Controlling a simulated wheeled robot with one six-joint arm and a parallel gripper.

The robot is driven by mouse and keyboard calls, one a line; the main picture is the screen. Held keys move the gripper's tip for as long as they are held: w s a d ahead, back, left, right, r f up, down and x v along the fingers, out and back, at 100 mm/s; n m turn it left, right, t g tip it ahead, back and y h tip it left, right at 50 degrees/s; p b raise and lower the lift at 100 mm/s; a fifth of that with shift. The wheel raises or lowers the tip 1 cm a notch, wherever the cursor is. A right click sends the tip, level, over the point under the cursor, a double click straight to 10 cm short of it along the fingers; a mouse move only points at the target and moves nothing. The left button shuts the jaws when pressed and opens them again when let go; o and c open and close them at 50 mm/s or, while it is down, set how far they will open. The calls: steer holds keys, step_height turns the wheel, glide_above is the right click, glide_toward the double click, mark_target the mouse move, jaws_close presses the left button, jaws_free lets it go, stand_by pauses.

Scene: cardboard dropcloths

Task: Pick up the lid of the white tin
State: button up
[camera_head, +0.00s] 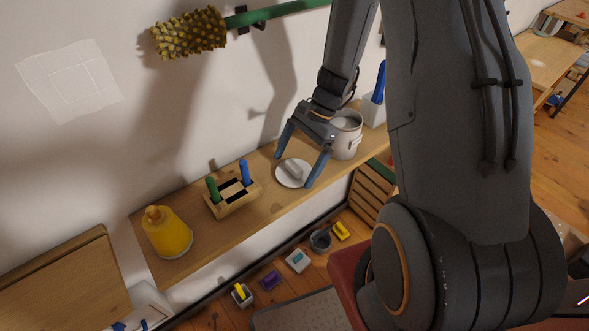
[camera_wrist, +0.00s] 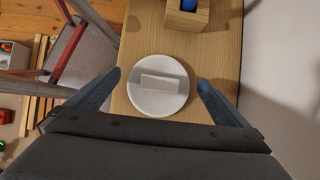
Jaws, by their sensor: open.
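The white lid (camera_head: 288,175) lies flat on the wooden shelf, just left of the white tin (camera_head: 346,135), which stands uncovered. The lid is round with a raised bar handle; it also shows in the wrist view (camera_wrist: 158,101). My gripper (camera_head: 293,171) is open over the lid, one blue finger on each side of it. In the wrist view the fingertips (camera_wrist: 160,78) stand wide apart to the left and right of the lid, with gaps. They do not touch the bar handle. I cannot tell exactly how high they are above the shelf.
A wooden holder (camera_head: 241,203) with green and blue handles stands left of the lid. A yellow bottle (camera_head: 166,235) is farther left. A white container (camera_head: 373,111) with a blue handle stands behind the tin. The wall runs close along the shelf's back.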

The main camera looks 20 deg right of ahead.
steer(key=shift+a+f, duration=0.2)
steer(key=shift+f, duration=0.2)
steer(key=c, duration=1)
steer(key=shift+s+r, duration=0.1)
steer(key=shift+r, duration=0.05)
